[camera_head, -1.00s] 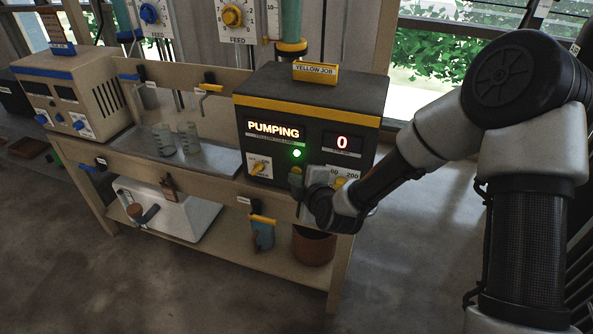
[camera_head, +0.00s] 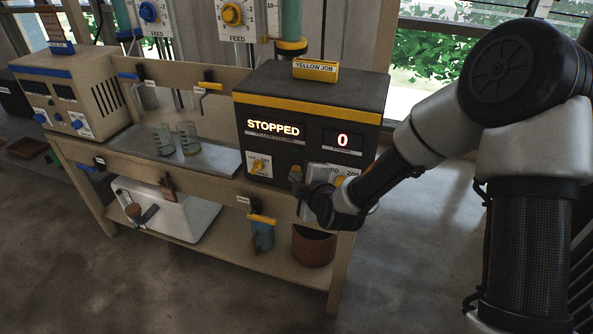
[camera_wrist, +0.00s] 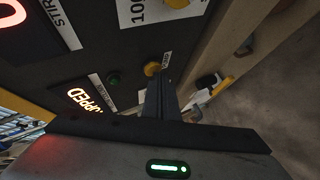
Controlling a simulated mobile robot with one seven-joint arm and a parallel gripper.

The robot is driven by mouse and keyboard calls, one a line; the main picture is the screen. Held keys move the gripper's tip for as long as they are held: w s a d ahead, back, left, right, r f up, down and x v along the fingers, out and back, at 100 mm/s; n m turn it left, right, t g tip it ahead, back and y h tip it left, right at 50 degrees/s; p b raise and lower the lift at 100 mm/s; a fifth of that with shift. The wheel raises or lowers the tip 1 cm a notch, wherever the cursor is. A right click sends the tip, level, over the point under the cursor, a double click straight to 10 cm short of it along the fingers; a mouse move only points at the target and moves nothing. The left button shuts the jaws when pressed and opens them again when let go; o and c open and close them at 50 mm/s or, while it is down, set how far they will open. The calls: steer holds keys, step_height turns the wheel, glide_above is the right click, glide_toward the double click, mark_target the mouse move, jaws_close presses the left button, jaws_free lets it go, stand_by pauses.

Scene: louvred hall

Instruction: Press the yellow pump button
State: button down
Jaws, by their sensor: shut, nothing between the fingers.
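The black machine with the yellow stripe (camera_head: 310,104) stands on the bench under a "YELLOW JOB" sign. Its display (camera_head: 273,128) reads "STOPPED", and a smaller display (camera_head: 343,141) reads 0. In the wrist view the round yellow pump button (camera_wrist: 152,69) sits on the panel beside an unlit green lamp (camera_wrist: 113,78). My gripper (camera_head: 297,177) is shut and empty, its tips pointing at the panel right by the button. In the wrist view the closed fingers (camera_wrist: 158,92) end just at the button; I cannot tell whether they touch it. In the head view my gripper largely covers the button.
A yellow switch (camera_head: 259,165) is left of my gripper, and a yellow dial (camera_head: 341,181) is close on its right. Two glass beakers (camera_head: 187,138) stand on the metal tray to the left. A beige machine with a blue stripe (camera_head: 70,88) is farther left. A brown pot (camera_head: 314,246) sits below.

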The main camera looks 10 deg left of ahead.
steer(key=s+b, duration=0.2)
steer(key=s, duration=0.4)
steer(key=shift+a, duration=0.25)
stand_by(1.8)
